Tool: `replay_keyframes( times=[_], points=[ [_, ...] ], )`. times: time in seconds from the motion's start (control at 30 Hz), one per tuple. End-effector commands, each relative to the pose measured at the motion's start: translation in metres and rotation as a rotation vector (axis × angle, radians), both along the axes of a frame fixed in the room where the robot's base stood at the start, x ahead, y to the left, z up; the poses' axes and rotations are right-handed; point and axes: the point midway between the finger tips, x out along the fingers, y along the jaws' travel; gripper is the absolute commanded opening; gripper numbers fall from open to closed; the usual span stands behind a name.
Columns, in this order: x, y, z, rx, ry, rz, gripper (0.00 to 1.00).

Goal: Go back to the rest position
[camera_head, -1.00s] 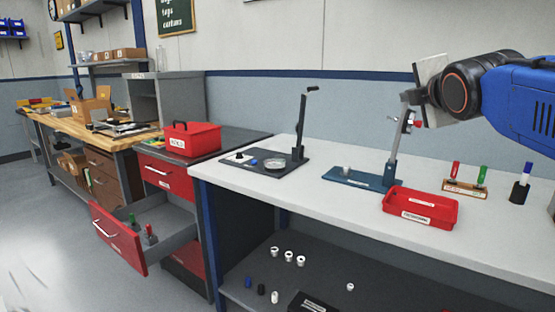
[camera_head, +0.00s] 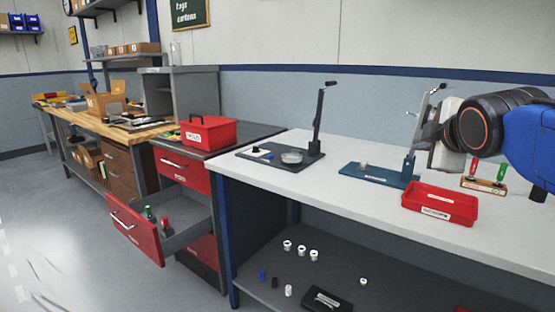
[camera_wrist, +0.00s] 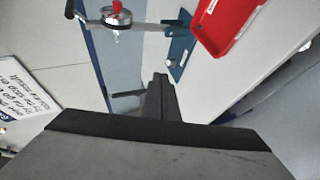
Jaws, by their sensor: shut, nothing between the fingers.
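My gripper (camera_head: 432,136) is in the head view at the right, above the white bench and beside the upright of the blue press stand (camera_head: 375,175). In the wrist view my gripper (camera_wrist: 161,80) points away from the camera with its fingers together and nothing between them. The press stand's blue base (camera_wrist: 181,47) and its metal arm also show there. The red tray (camera_head: 440,203) sits on the bench in front of the stand and also shows in the wrist view (camera_wrist: 228,22). Part of the stand's upright is close to my gripper; I cannot tell the exact gap.
A dark fixture with an upright lever (camera_head: 318,120) stands left on the bench. A wooden rack (camera_head: 485,184) holds red and green pieces. The red drawer (camera_head: 137,230) of the left cabinet is open. A red toolbox (camera_head: 208,131) stands on that cabinet. White rings lie on the lower shelf.

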Motion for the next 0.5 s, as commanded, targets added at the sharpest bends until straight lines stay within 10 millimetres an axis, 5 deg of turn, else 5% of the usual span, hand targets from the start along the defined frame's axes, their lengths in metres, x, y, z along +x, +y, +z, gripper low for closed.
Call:
replay_keyframes(
  times=[0.5],
  points=[
    [-0.124,0.021,-0.197,0.717,0.36,-0.473,0.0]
  ],
)
